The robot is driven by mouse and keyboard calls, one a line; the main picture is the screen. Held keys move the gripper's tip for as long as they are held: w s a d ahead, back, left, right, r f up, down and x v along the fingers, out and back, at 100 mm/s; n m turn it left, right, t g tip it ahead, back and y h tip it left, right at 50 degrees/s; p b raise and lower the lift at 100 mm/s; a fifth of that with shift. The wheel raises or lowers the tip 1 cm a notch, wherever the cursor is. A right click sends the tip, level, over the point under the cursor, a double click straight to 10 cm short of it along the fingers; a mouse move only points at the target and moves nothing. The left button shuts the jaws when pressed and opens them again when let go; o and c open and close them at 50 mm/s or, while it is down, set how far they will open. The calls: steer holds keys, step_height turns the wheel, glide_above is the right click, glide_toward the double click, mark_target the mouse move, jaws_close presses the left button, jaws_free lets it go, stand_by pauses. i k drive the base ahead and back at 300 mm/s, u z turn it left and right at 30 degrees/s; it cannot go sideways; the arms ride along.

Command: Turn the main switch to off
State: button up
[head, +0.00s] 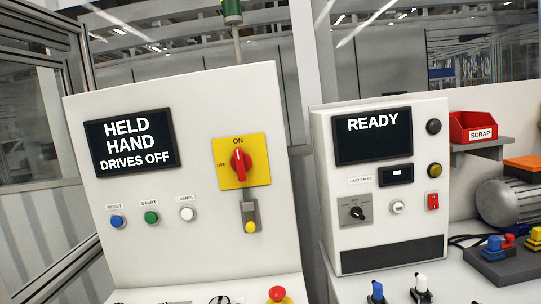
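The main switch is a red rotary knob (240,163) on a square yellow plate (260,174), on the white panel at left. The plate reads ON at the top and OFF at the left. The knob's grip stands about upright, in line with ON. A small grey bracket with a yellow round part (250,226) is just below the plate. The panel's display (131,142) reads HELD, HAND, DRIVES OFF. My gripper is not in view.
Blue, green and white buttons (151,217) sit left of the switch. A red mushroom button (277,295) is on the desk below. A second cabinet (385,215) with a READY display stands to the right, beside a red SCRAP bin (471,127). The space before the switch looks clear.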

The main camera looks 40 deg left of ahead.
mark_target(241, 162)
steer(key=u, duration=0.45)
steer(key=i, duration=1)
steer(key=u, duration=0.75)
